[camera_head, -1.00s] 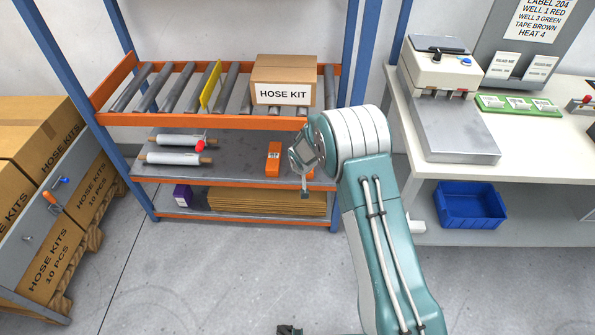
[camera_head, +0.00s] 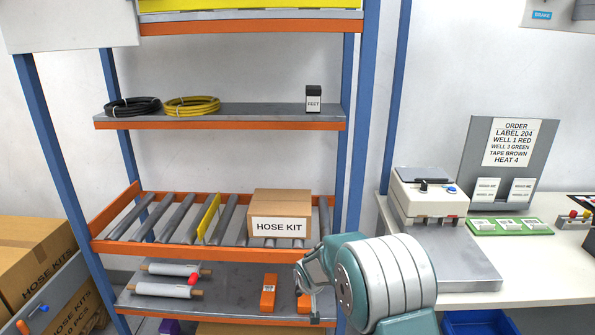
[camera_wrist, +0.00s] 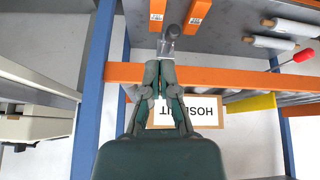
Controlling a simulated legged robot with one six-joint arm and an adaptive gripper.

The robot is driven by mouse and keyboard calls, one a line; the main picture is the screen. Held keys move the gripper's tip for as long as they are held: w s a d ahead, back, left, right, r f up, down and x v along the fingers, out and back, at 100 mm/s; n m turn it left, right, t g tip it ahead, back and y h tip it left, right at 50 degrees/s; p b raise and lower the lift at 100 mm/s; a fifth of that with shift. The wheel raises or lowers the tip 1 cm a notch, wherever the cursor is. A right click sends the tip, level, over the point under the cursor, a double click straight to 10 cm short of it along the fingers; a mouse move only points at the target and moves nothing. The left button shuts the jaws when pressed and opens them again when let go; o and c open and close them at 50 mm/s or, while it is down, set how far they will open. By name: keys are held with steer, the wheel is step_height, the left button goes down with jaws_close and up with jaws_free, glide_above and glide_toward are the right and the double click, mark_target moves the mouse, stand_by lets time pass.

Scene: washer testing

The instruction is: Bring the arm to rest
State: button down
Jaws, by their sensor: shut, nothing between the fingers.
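My arm rises from the lower right of the head view, its pale-banded teal joint in front of the rack's right post. My gripper (camera_head: 313,301) is at the rack's right side, just below the roller shelf and close to the orange items on the shelf beneath. In the wrist view, my gripper (camera_wrist: 161,62) has its dark fingers together and holds nothing. Its tips overlap the orange shelf edge in that picture; whether they touch it I cannot tell.
The roller shelf holds the HOSE KIT box (camera_head: 280,211). An orange item (camera_head: 268,292) and white film rolls (camera_head: 165,290) lie below. A blue rack post (camera_wrist: 99,80) stands near my gripper. The bench at right holds a sealing machine (camera_head: 428,196).

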steer(key=s+d+r+m, duration=0.1)
steer(key=s+d+r, duration=0.3)
steer(key=s+r, duration=0.5)
steer(key=s+d+r, duration=0.5)
steer(key=s+r, duration=0.2)
steer(key=r, duration=0.5)
steer(key=s+d+r, duration=0.1)
steer(key=s+r, duration=0.1)
steer(key=s, duration=0.9)
steer(key=s+d+r, duration=0.1)
steer(key=s+d, duration=0.1)
steer(key=s, duration=0.9)
steer(key=shift+s+r, duration=0.15)
steer(key=shift+r, duration=0.2)
